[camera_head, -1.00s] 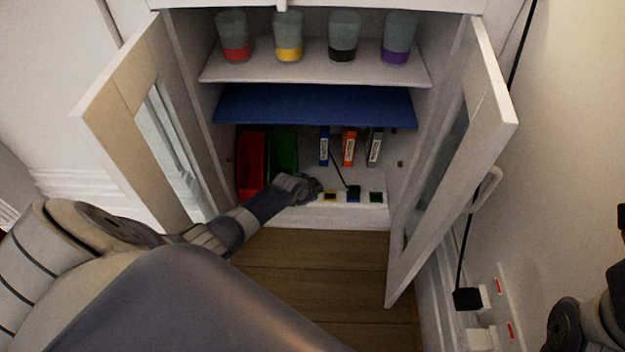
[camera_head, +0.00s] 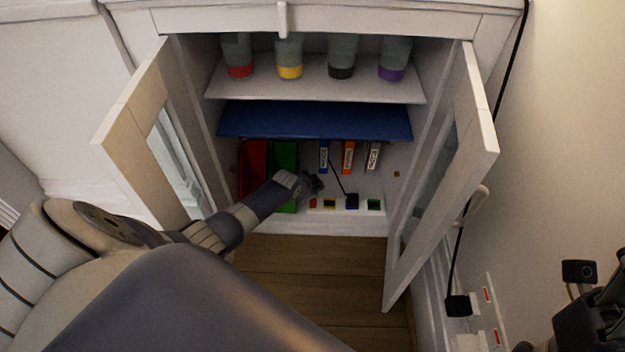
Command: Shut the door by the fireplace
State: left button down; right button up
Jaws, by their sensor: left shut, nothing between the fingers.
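A white cabinet (camera_head: 330,22) stands open in front of me. Its left door (camera_head: 127,125), with a glass pane, is swung out to the left. Its right door (camera_head: 470,135), also with a pane and a pale handle (camera_head: 477,203), is swung out to the right. No fireplace can be made out. My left gripper (camera_head: 314,185) is shut and empty, at the lower compartment between the doors, touching neither. My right gripper (camera_head: 580,300) is partly in view at the lower right edge, apart from the right door; its jaw state is unclear.
Cups with coloured bands (camera_head: 343,60) stand on the upper shelf above a blue shelf (camera_head: 315,120). Red and green bins (camera_head: 253,165), small labelled boxes (camera_head: 348,157) and a strip with coloured squares (camera_head: 343,213) are below. A black plug (camera_head: 458,305) and cable are by the right wall.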

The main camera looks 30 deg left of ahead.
aim_at(121, 146)
jog(key=k+l, duration=0.1)
jog(key=k, duration=0.4)
jog(key=k+l, duration=0.1)
jog(key=k, duration=0.4)
jog(key=k+l, duration=0.15)
jog(key=k, duration=0.35)
